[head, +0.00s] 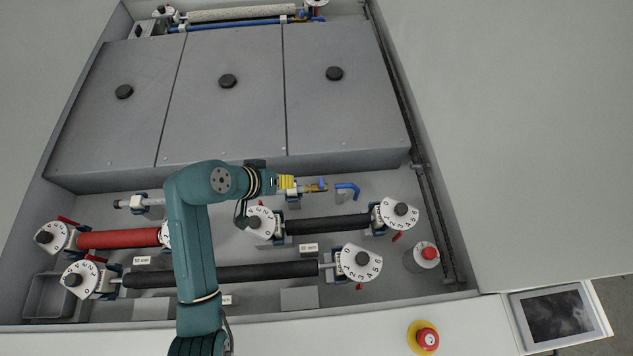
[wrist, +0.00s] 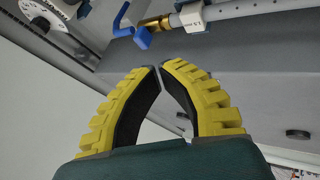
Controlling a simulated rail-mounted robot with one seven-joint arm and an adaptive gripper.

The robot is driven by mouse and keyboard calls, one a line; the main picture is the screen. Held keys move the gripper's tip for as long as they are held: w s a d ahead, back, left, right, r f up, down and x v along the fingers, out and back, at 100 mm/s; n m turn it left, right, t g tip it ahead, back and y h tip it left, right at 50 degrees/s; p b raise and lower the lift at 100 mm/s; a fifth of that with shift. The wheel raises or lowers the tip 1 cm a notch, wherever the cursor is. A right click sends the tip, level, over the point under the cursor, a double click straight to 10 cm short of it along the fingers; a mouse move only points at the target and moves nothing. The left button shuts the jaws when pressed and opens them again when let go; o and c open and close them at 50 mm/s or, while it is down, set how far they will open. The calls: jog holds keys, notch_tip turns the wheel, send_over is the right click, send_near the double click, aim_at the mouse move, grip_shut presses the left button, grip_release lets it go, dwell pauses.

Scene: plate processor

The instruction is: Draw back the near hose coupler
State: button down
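The near hose coupler (head: 315,187) is a small brass fitting with blue parts, on the grey deck in front of the panelled box. A blue elbow piece (head: 347,189) sits at its right in the head view. In the wrist view the brass coupler (wrist: 158,24) lies on a grey tube, with a blue piece (wrist: 133,27) at its left. My gripper (head: 292,183) is just left of the coupler in the head view. In the wrist view my gripper's yellow fingers (wrist: 160,68) meet at their tips, empty, apart from the coupler in the picture.
Black cylinders (head: 326,225) and a red cylinder (head: 117,238) with numbered dials lie in front. The grey panelled box (head: 226,95) stands behind. A similar blue hose (head: 235,24) runs along the back. A red stop button (head: 427,338) is at the front right.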

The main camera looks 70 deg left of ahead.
jog(key=shift+s+a+f+n, duration=0.2)
jog(key=shift+s+a, duration=0.1)
jog(key=shift+s, duration=0.25)
jog(key=shift+s+a+f+n, duration=0.2)
jog(key=shift+s+a, duration=0.1)
jog(key=shift+s, duration=0.25)
send_near(310, 186)
jog(key=a+f, duration=0.1)
jog(key=w+a+f, duration=0.1)
jog(key=f, duration=0.1)
jog(key=w+a+f, duration=0.1)
jog(key=shift+f+b, duration=0.35)
jog(key=shift+b, duration=0.05)
jog(key=w, duration=0.1)
jog(key=w+d, duration=0.1)
jog(key=w, duration=0.1)
jog(key=shift+w+r+p, duration=0.15)
jog(key=shift+p, duration=0.15)
jog(key=shift+w, duration=0.2)
